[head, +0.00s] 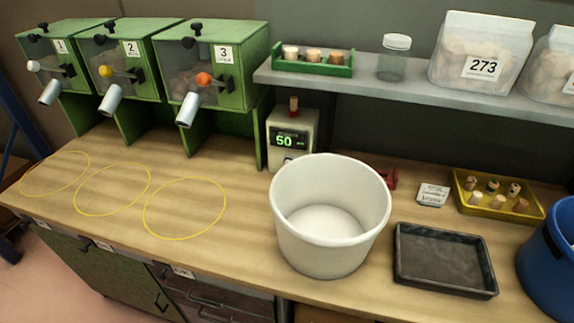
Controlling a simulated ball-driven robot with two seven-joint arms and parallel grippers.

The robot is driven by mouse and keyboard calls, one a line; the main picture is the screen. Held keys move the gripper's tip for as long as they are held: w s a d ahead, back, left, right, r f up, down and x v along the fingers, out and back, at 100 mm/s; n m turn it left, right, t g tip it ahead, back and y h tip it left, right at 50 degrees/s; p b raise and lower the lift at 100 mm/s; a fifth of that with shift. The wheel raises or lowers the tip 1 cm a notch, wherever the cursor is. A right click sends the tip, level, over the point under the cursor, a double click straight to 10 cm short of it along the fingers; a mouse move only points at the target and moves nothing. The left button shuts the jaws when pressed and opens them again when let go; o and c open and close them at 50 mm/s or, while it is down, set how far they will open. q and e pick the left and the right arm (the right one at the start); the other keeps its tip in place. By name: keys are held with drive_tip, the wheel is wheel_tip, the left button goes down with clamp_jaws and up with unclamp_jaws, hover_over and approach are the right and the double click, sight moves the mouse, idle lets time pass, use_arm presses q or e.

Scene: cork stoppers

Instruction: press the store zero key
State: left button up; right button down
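A beige device (307,127) with a dark screen (289,140) stands at the back of the bench, against the green machines. Its screen reads 50 in green digits, with smaller text that I cannot read. A small reddish-brown piece (293,106) sits upright on top. Small marks show on the front below the screen, too small to tell whether one is the store zero key. The white bucket in front hides part of its lower right. Neither of my grippers is in view.
An empty white bucket (330,250) stands in front of the device. A dark tray (445,262), a yellow tray of corks (482,211), a white card (433,195) and a blue bin (548,270) are to the right. The bench with yellow rings (184,238) is clear at left.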

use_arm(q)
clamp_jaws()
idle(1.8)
